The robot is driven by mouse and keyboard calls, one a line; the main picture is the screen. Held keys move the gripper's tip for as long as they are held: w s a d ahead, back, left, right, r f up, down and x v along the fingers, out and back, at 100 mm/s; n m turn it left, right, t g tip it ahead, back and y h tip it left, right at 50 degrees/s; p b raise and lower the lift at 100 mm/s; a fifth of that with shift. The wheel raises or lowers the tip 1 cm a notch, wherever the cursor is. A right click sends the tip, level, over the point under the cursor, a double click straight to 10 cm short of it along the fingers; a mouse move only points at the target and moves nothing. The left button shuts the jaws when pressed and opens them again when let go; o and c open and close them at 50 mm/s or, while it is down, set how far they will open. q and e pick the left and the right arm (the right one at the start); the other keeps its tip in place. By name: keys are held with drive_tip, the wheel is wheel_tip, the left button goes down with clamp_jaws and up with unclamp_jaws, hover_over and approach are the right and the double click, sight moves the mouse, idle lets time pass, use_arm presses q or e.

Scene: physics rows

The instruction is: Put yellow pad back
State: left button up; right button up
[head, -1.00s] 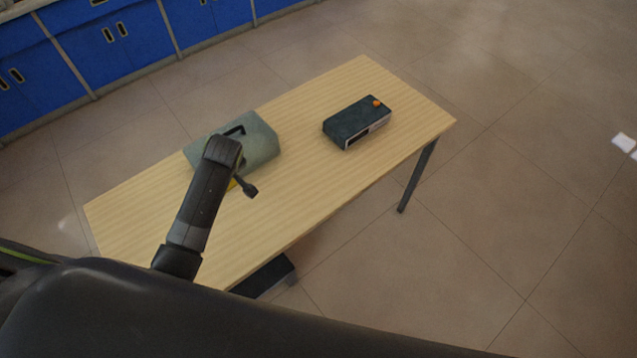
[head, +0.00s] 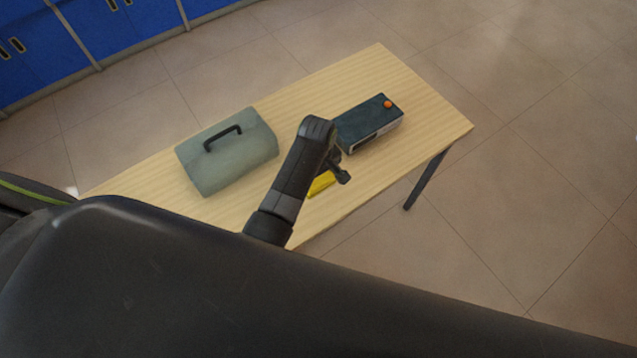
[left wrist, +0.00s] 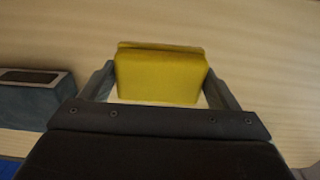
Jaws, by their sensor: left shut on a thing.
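The yellow pad (head: 321,184) is near the table's front edge in the head view, partly hidden by my left arm. My left gripper (head: 334,172) is shut on it. In the left wrist view the yellow pad (left wrist: 160,78) sits between the two fingers of my left gripper (left wrist: 158,88), over the wooden table. I cannot tell how far it is above the table. My right gripper is not in view.
A dark box (head: 369,122) with an orange knob and a slotted front stands just behind the gripper; it shows at the left in the wrist view (left wrist: 33,98). A grey-green case (head: 230,160) with a black handle stands at left. The table's right end (head: 430,110) is clear.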

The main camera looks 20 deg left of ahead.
sight(317, 187)
use_arm(q)
drive_tip(key=shift+s+f, duration=0.1)
drive_tip(key=shift+f, duration=0.8)
drive_tip(key=f, duration=0.3)
drive_tip(key=shift+w+f, duration=0.25)
drive_tip(key=shift+f, duration=0.35)
drive_tip(key=o, duration=0.8)
drive_tip(key=shift+c, duration=0.2)
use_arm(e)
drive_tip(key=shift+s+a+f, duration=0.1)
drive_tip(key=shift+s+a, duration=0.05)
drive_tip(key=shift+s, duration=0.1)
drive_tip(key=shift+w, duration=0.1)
